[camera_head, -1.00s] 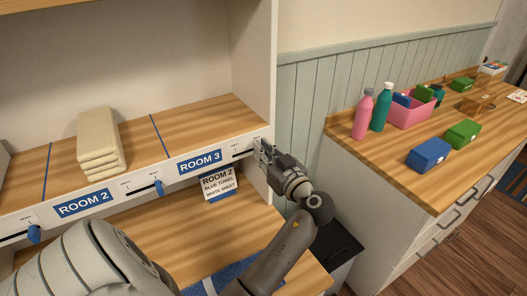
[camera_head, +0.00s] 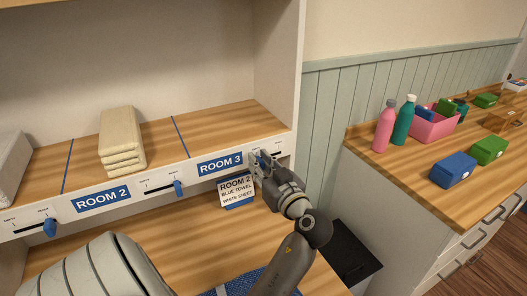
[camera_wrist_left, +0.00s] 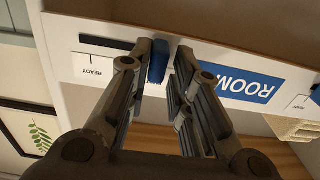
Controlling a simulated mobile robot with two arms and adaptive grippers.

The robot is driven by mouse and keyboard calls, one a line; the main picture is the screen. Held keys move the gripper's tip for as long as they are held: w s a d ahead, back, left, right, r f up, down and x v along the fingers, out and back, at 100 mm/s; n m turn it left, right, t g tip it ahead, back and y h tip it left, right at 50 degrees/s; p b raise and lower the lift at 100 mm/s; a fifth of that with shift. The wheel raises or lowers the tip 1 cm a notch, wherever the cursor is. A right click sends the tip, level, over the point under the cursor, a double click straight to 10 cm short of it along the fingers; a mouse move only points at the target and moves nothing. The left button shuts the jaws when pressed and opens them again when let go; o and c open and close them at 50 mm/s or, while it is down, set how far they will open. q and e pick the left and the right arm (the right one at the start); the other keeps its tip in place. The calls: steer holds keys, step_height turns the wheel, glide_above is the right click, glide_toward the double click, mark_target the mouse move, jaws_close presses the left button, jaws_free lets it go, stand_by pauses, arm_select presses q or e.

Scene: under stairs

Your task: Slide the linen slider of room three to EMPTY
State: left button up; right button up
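The room three slider is on the white shelf front, right of the blue ROOM 3 label (camera_head: 220,163). Its blue knob (camera_wrist_left: 158,60) shows in the left wrist view between the fingers of my left gripper (camera_wrist_left: 163,65). The left-hand finger is close against the knob, and a narrow gap shows at the other finger. The dark slot (camera_wrist_left: 100,42) runs clear from the knob toward the READY mark (camera_wrist_left: 92,72). The EMPTY mark is hidden. My right gripper is not in view.
Neighbouring slider knobs (camera_head: 178,188) and (camera_head: 50,228) sit along the shelf front. Folded cream towels (camera_head: 122,140) lie on the shelf. A counter with bottles and boxes stands right (camera_head: 420,170).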

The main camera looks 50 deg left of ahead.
arm_select(q)
steer(key=shift+o, duration=0.9)
steer(key=shift+s, duration=0.1)
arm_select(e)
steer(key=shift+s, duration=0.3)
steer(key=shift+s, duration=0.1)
arm_select(q)
steer(key=v, duration=0.7)
steer(key=shift+d, duration=0.2)
